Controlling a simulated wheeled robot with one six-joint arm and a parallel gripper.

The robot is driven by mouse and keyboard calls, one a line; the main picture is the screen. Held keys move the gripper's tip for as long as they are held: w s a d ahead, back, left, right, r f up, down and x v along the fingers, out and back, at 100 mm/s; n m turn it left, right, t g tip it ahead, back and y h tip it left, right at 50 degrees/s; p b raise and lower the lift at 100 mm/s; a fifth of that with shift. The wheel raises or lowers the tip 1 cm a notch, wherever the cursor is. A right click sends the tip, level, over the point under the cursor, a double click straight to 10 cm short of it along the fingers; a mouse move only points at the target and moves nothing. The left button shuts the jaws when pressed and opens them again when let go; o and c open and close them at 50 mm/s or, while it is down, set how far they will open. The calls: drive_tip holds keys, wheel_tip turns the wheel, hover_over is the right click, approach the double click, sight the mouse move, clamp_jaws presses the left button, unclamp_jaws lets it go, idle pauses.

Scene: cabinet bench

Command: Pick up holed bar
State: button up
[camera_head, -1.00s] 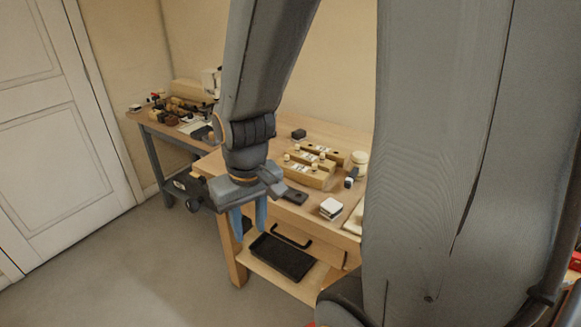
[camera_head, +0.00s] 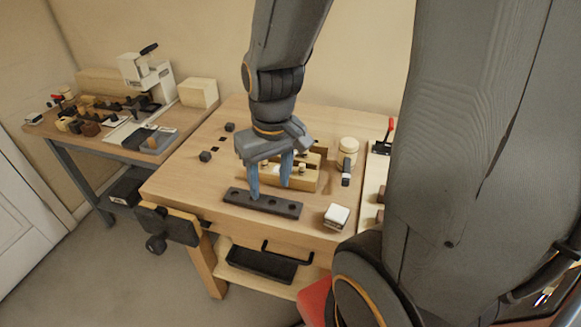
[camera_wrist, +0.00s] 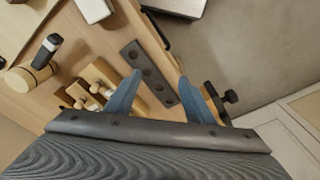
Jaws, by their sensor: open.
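The holed bar (camera_head: 274,206) is a dark grey flat strip with a row of round holes. It lies on the wooden bench top near the front edge. In the wrist view the bar (camera_wrist: 148,72) lies slantwise, ahead of the gap between the fingers. My gripper (camera_head: 270,190), with two blue fingers, is open and points down over the bar. No bar is held between the fingers. The left fingertip overlaps the bar in the head view; I cannot tell whether they touch. The open fingers also show in the wrist view (camera_wrist: 159,76).
Wooden blocks with pegs (camera_head: 290,178) stand just behind the bar. A vise (camera_head: 168,225) projects at the front left. The bench's left part is mostly clear.

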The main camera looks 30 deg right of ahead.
drive_tip(key=w+d+f+n+y, duration=0.2)
drive_tip(key=w+d+f+n, duration=0.1)
drive_tip(key=w+d+n, duration=0.25)
drive_tip(key=n+t+y+b, duration=0.1)
drive_tip(key=n+t+b, duration=0.1)
drive_tip(key=n, duration=0.1)
hover_over(295, 173)
drive_tip(key=shift+s+f, duration=0.15)
drive_tip(key=shift+f, duration=0.55)
drive_tip(key=shift+w+f+p, duration=0.2)
drive_tip(key=shift+f+p, duration=0.1)
drive_tip(key=shift+f, duration=0.1)
drive_tip(key=shift+w+a+p+x, duration=0.15)
drive_tip(key=shift+p+x, duration=0.3)
drive_tip(key=shift+x, duration=1.3)
drive_tip(key=shift+w+a+p+x, duration=0.15)
drive_tip(key=shift+p+x, duration=0.3)
drive_tip(key=shift+x, duration=1.3)
drive_tip(key=shift+r, duration=0.15)
drive_tip(key=c, duration=1)
